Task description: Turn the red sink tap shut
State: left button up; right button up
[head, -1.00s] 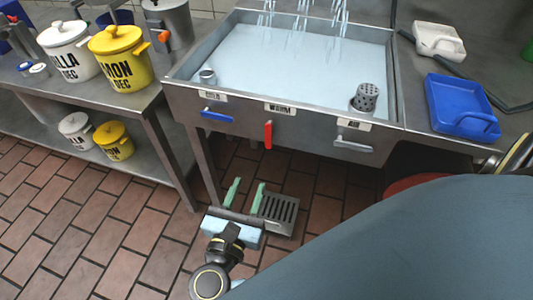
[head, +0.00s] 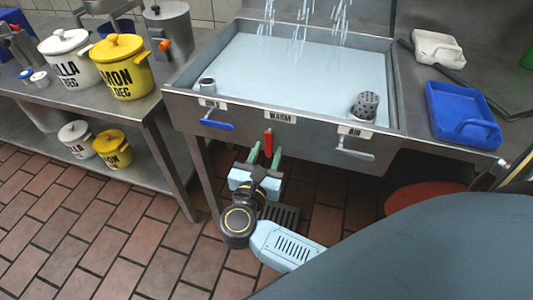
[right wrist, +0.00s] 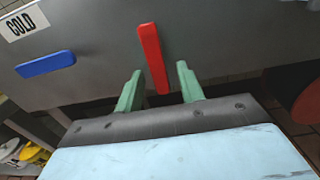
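The red tap handle (head: 268,143) hangs near vertical on the sink's front panel, under the WARM label. In the right wrist view the handle (right wrist: 150,50) stands upright with a slight tilt, its lower end between my green fingertips. My right gripper (head: 265,153) is open just below and in front of the handle. In the right wrist view the gripper (right wrist: 158,76) shows gaps on both sides of the handle, with no clear contact. Streams of water (head: 335,15) fall into the sink basin (head: 285,65). My left gripper is not in view.
A blue COLD handle (head: 217,124) lies to the left, and a grey AIR handle (head: 354,153) to the right. A bench with yellow (head: 122,75) and white pots (head: 66,55) stands left. A blue tray (head: 462,115) lies on the right counter. The tiled floor (head: 80,220) is clear.

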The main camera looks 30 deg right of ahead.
grip_shut()
dwell(0.5)
